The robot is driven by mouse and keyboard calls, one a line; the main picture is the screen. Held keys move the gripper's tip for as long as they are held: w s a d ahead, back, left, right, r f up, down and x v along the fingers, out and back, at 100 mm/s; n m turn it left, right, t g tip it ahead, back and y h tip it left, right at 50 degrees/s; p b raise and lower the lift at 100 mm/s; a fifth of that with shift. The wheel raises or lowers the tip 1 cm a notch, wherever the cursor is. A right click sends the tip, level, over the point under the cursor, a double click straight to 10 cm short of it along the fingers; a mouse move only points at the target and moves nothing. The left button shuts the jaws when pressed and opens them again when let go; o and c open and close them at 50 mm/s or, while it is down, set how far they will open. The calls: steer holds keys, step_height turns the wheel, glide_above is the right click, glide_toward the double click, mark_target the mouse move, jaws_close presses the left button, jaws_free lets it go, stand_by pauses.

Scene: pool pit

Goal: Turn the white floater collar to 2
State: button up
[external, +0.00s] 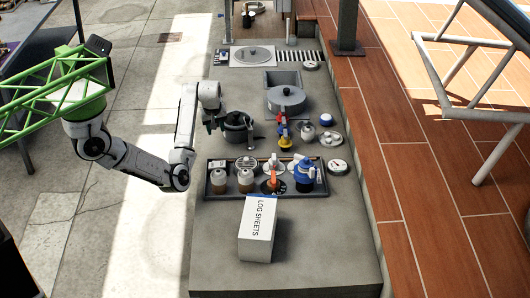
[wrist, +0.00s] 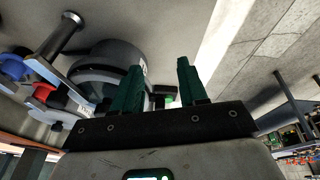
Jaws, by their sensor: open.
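My gripper (external: 211,122) hangs at the left edge of the grey counter, just left of a dark grey rounded pump-like body (external: 237,130). In the wrist view my gripper (wrist: 158,85) shows two green fingers spread apart with nothing between them. The dark body (wrist: 100,70) lies beyond and left of the fingers; I cannot tell whether they touch it. Several small white-topped parts stand on the counter, including a white-and-grey one (external: 307,134) and a blue-and-white one (external: 327,119). I cannot tell which is the white floater, and no collar numbers are readable.
A dark tray (external: 208,193) holds jars, an orange-handled part (external: 273,177) and a blue-topped part (external: 305,172). A white LOG SHEETS box (external: 258,230) stands in front. Red, blue and yellow valves (external: 284,135) stand right of the pump-like body.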

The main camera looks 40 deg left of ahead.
steer(key=w+d+r+m+t+p, duration=0.1)
steer(key=w+d+r+m, duration=0.4)
steer(key=d+r, duration=0.4)
step_height(320, 180, up, 4)
steer(key=n+g+h+b, duration=0.2)
steer(key=n+g+b, duration=0.1)
steer(key=n+b, duration=0.35)
glide_above(312, 168)
steer(key=shift+d+f+m+b, duration=0.15)
steer(key=shift+f+m+b, duration=0.1)
steer(key=shift+b, duration=0.1)
step_height(312, 168, down, 10)
jaws_close()
